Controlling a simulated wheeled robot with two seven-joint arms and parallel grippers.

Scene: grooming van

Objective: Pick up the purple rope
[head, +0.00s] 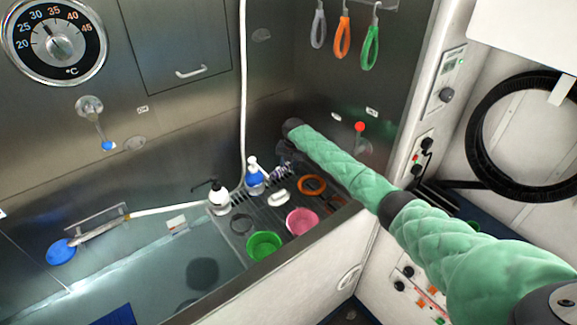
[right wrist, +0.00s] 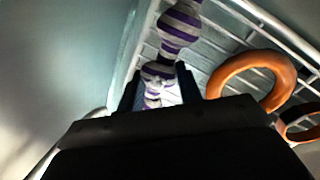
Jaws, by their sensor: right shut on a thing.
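The purple rope (head: 279,172) is striped purple and white and lies at the back of the slatted rack, beside a blue bottle. In the right wrist view the rope (right wrist: 179,27) runs from the top down between the fingers, with a knotted part at the fingertips. My right gripper (right wrist: 158,86) is shut on this knotted part. In the head view my right gripper (head: 285,153) is small and dark against the wall, reaching down to the rope, so its fingers are hard to make out. My left gripper is not in view.
The rack (head: 262,212) also holds a blue bottle (head: 254,178), an orange ring (head: 312,184), a white item (head: 278,196), a pink bowl (head: 302,221) and a green bowl (head: 264,246). A white hose (head: 243,90) hangs behind. The steel wall is close.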

